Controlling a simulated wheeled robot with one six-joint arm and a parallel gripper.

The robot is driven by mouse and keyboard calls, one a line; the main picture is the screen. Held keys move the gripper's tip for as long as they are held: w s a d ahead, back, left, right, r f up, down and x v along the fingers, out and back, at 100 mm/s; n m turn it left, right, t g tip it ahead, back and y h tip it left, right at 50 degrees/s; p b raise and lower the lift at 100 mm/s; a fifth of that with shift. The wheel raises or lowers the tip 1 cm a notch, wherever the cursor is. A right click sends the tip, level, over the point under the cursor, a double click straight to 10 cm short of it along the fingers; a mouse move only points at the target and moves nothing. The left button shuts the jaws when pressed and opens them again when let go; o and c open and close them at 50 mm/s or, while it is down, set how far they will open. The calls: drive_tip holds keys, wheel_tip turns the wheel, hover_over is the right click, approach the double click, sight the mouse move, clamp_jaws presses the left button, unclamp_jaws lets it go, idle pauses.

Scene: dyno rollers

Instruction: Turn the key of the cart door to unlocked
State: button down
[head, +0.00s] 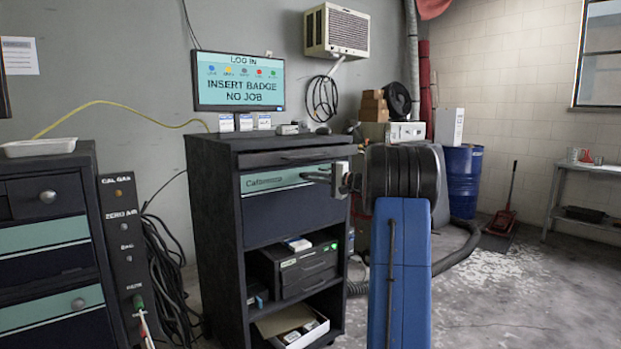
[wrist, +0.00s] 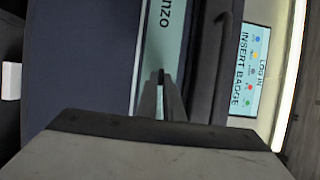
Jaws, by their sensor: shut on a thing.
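The dark cart (head: 226,240) stands in the middle of the head view. Its door has a teal label strip (head: 253,180) across the top, and part of the strip's lettering shows in the wrist view (wrist: 168,45). My gripper (head: 312,176) reaches from the right to the front of this strip. In the wrist view my gripper (wrist: 160,95) has its fingers close together, shut on the key (wrist: 160,77), a small dark sliver between the fingertips. The fingers hide most of the key, and its turn angle cannot be told. In the head view I cannot make out the key.
A drawer front (head: 295,156) sits above the door. An open shelf with a black case (head: 300,268) and a cardboard tray (head: 290,325) is below. A gas panel (head: 122,245) and a drawer cabinet (head: 45,240) stand at left.

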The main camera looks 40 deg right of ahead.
idle(0.4)
drive_tip(key=c, duration=1.9)
unclamp_jaws()
drive_tip(key=v, duration=1.7)
drive_tip(key=shift+s, duration=0.25)
drive_tip(key=shift+d+f, duration=0.1)
